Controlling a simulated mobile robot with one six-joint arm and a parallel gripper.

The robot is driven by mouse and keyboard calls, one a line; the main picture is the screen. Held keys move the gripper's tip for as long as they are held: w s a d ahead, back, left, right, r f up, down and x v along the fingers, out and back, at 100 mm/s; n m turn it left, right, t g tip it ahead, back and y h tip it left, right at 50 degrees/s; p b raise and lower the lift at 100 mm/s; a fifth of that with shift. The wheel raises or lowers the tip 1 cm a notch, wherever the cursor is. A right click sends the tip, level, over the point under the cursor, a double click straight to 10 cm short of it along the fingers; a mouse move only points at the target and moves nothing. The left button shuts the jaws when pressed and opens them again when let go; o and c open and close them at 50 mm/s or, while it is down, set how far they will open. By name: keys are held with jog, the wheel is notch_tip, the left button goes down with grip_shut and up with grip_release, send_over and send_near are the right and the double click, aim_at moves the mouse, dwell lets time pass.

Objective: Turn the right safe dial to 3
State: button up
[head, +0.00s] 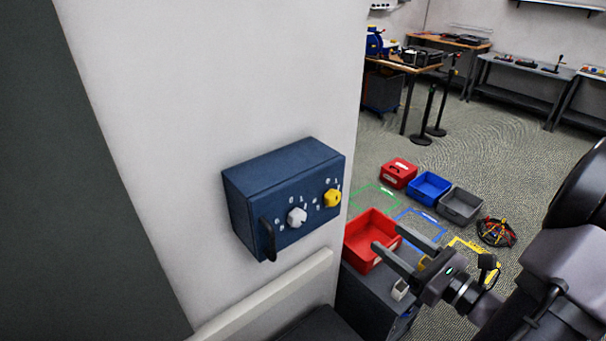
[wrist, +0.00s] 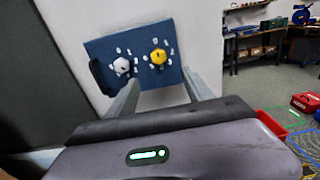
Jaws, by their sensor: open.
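A blue safe box (head: 262,193) is mounted on the white wall. Its front holds a white dial (head: 297,217) on the left and a yellow dial (head: 333,198) on the right, with white numbers around each. A dark handle (head: 268,240) is at the left of the front. My gripper (head: 385,252) is open and empty, to the right of the safe and apart from it. In the wrist view the safe (wrist: 107,47), white dial (wrist: 122,66) and yellow dial (wrist: 158,57) show ahead, beyond the two spread fingers. The number at which each dial points is too small to read.
A red bin (head: 368,228) stands on a grey cabinet (head: 368,300) right of the safe. A pale rail (head: 265,298) runs along the wall below. Red, blue (head: 429,188) and grey bins and a cable bundle (head: 496,232) lie on the floor. Tables stand farther back.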

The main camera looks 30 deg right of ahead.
aim_at(336, 200)
jog(key=w, duration=0.5)
jog(key=w+a, duration=0.1)
jog(key=w, duration=1)
jog(key=shift+w+a, duration=0.2)
jog(key=shift+a, duration=0.05)
grip_shut()
